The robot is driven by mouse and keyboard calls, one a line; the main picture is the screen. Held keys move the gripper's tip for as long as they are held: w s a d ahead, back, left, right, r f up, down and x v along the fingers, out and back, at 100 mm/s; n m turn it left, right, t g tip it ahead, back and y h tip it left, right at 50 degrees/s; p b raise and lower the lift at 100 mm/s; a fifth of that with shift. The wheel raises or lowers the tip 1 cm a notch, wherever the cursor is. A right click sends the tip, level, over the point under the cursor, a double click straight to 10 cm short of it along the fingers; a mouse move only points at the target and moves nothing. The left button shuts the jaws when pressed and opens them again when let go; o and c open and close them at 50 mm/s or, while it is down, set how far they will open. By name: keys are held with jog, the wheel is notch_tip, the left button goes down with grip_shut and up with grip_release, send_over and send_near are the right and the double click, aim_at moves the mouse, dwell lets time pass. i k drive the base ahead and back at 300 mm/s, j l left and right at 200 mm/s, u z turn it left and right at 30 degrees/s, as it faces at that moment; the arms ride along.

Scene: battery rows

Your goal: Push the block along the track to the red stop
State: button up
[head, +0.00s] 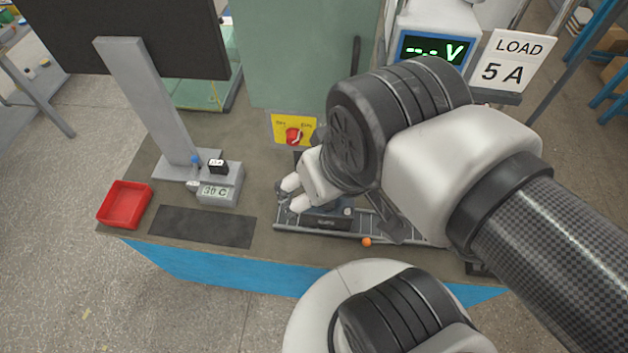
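My gripper (283,195) is over the left end of the track, pointing left and down, with its dark fingertips small and partly hidden. I cannot tell if it is open or shut. A dark block (326,221) with a light label sits on the track, just below and right of the gripper. Part of the block is hidden behind the gripper, and I cannot tell if they touch. The metal track (374,228) runs left to right along the table's front, with its right part behind my arm. No red stop is clearly visible on it.
A small orange ball-like piece (367,242) is at the track's front edge. A yellow plate with a red knob (293,136) stands behind. Left are a dark mat (203,227), a grey scale (221,191) and a red tray (126,203). A meter (432,48) is behind my arm.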

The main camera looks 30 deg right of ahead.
aim_at(338, 215)
jog(key=i+j+z, duration=0.15)
jog(key=j+z, duration=0.25)
jog(key=j, duration=0.15)
jog(key=i+j+z, duration=0.15)
jog(key=j+z, duration=0.25)
jog(key=j, duration=0.15)
jog(key=j+z, duration=0.4)
jog(key=j, duration=0.15)
